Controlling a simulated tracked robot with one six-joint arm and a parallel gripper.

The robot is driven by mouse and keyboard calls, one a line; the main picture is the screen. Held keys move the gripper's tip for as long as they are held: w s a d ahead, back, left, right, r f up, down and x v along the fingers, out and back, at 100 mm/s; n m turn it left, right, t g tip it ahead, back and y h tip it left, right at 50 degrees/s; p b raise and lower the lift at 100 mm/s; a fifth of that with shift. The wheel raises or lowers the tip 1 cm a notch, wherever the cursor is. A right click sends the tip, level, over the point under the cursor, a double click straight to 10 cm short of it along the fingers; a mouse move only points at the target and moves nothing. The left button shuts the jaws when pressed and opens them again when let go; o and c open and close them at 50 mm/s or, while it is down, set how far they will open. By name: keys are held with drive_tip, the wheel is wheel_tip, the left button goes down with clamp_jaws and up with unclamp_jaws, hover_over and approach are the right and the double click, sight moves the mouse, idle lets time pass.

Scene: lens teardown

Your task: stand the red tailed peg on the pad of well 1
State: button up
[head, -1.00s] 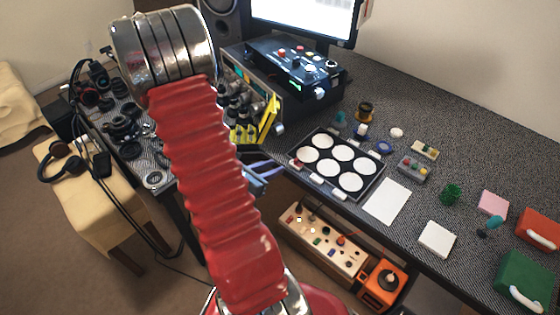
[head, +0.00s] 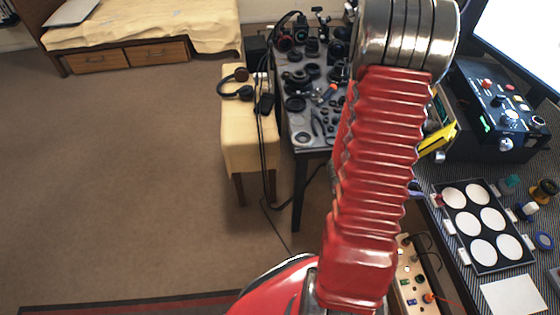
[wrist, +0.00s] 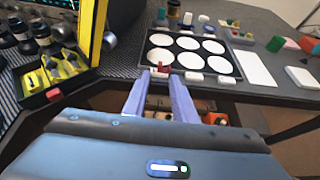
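A dark tray (head: 483,232) with several round white pads sits on the desk at right; in the wrist view the tray (wrist: 190,64) is straight ahead. I cannot read which well is number 1. A small red piece, probably the red tailed peg (wrist: 164,67), shows at the tray's near left edge in the wrist view. Its tail and exact resting place are too small to tell. My gripper (wrist: 160,74) has two bluish fingers spread apart, with no object seen held between them. The red piece appears beyond the fingertips. In the head view my arm hides most of the gripper.
Yellow holders (wrist: 68,75) and a black control box (head: 500,110) stand left of and behind the tray. White tabs (wrist: 194,76) line the tray's near edge. A white sheet (wrist: 254,68) lies right of it. A cream box with knobs (head: 412,275) sits below the desk edge.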

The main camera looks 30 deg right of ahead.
drive_tip(key=w+a+r+m+t+y, duration=0.1)
drive_tip(key=w+a+r+m, duration=0.25)
drive_tip(key=a+r, duration=0.2)
drive_tip(key=w+a+r+m+y, duration=0.2)
drive_tip(key=a+r+m, duration=0.2)
drive_tip(key=a+r, duration=0.15)
drive_tip(key=w+a+r+m+t+y, duration=0.1)
drive_tip(key=w+a+r+t+y, duration=0.1)
drive_tip(key=a, duration=0.8)
drive_tip(key=w+a+r+m+t+y, duration=0.2)
drive_tip(key=a+r, duration=0.4)
drive_tip(key=a, duration=0.4)
drive_tip(key=w+a+r+m+t+y, duration=0.2)
drive_tip(key=w+a+r+t+y, duration=0.1)
drive_tip(key=a, duration=0.8)
wheel_tip(320, 180, up, 2)
drive_tip(key=t+y, duration=0.1)
drive_tip(key=t, duration=0.1)
drive_tip(key=shift+w+t+y, duration=0.3)
drive_tip(key=shift+w+t, duration=0.05)
drive_tip(key=shift+t, duration=0.05)
drive_tip(key=shift+d+m, duration=0.1)
drive_tip(key=shift+m, duration=0.15)
